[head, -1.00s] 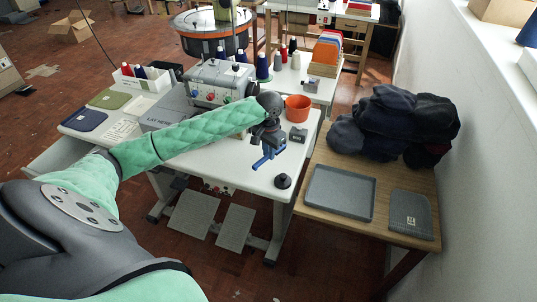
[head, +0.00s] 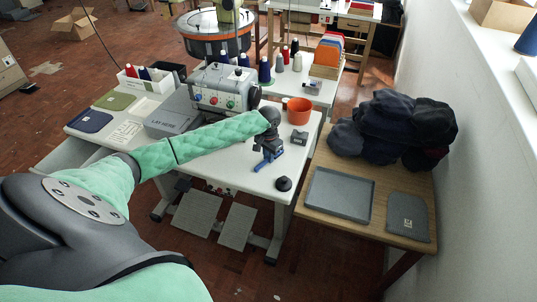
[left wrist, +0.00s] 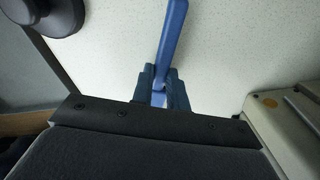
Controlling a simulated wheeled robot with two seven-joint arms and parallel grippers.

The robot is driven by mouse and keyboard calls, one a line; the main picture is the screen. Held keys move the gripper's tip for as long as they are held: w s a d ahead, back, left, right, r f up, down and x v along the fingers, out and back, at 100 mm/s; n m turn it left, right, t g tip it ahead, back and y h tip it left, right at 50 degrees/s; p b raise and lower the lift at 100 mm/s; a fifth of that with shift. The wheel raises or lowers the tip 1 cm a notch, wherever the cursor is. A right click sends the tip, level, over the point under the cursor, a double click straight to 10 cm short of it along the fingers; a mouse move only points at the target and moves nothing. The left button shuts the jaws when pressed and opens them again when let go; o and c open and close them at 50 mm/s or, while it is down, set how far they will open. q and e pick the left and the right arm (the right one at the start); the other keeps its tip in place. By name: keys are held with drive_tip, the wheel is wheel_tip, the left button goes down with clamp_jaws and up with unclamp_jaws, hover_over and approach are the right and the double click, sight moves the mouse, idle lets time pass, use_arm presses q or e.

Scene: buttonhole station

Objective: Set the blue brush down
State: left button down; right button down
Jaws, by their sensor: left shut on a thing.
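The blue brush (head: 259,166) is in my left gripper (head: 269,155), over the right part of the white machine table (head: 222,168). My left gripper is shut on it. In the left wrist view the brush (left wrist: 172,40) sticks out from between the two dark fingertips (left wrist: 160,88), with the speckled tabletop behind it. I cannot tell whether the brush touches the tabletop. My right gripper is in neither view.
A black round knob-like object (head: 283,184) stands at the table's front right corner. An orange bowl (head: 299,111) and a small grey box (head: 299,138) are behind the gripper. A grey tray (head: 340,194) lies on the wooden table at the right.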

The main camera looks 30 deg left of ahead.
use_arm(q)
drive_tip(key=shift+f, duration=0.1)
drive_tip(key=c, duration=1.4)
unclamp_jaws()
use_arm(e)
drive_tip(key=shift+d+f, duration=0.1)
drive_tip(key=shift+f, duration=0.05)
